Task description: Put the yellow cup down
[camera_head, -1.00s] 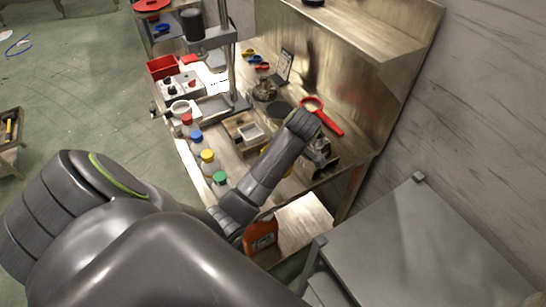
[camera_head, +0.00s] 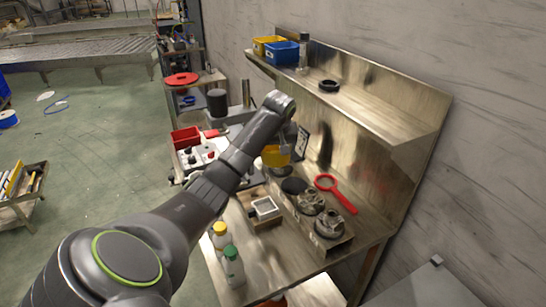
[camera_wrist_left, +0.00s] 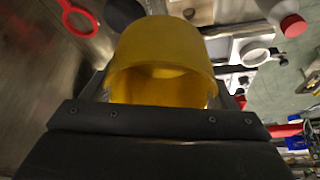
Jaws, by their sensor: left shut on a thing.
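The yellow cup (camera_head: 275,157) is in my left gripper (camera_head: 287,138), above the back part of the workbench (camera_head: 262,268) in the head view. In the left wrist view the yellow cup (camera_wrist_left: 165,48) fills the upper middle, with its open rim toward the camera. My left gripper (camera_wrist_left: 160,118) shows there as dark jaws shut on the cup. The cup's far side and base are hidden. My right gripper is not in view.
A red magnifier (camera_head: 336,192), a dark round pad (camera_head: 294,186) and metal parts (camera_head: 329,223) lie near the cup. A wooden holder with a grey tray (camera_head: 265,208) and white bottles (camera_head: 233,268) stand nearer. An upper shelf (camera_head: 368,108) overhangs the back.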

